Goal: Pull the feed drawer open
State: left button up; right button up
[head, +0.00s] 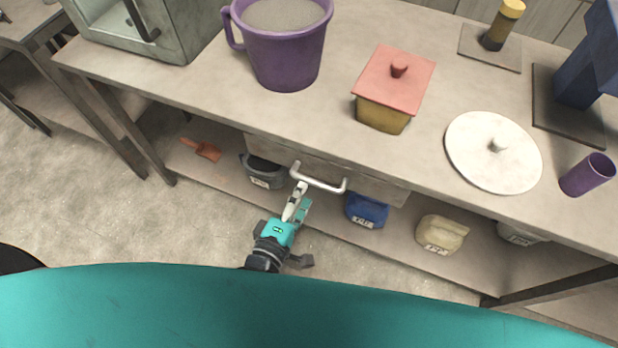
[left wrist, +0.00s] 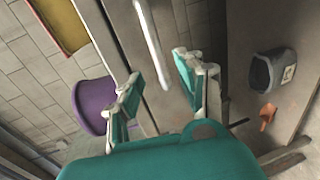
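The drawer (head: 375,184) sits under the front edge of the workbench. Its front looks flush, with no gap that I can make out. A pale bar handle (head: 320,184) is fixed across the front, and it also shows in the left wrist view (left wrist: 152,42). My left gripper (head: 303,191) is at the handle's left end, seen from the head. In the left wrist view its two fingers (left wrist: 157,66) are apart, with the handle's near end between or just beyond the tips. Whether they touch it I cannot tell. My right gripper is not in view.
A purple mug (head: 288,55), a red-lidded box (head: 384,110) and a white round disc (head: 493,152) stand on the workbench. On the lower shelf are a dark bin (head: 263,172), a blue bag (head: 367,211), a beige bag (head: 441,234) and an orange scoop (head: 203,150).

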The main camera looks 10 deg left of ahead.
aim_at(309, 179)
pick_arm(q)
jog(key=x, duration=0.5)
jog(key=shift+w+d+f, duration=0.1)
jog(key=shift+w, duration=0.25)
grip_shut()
dwell(0.4)
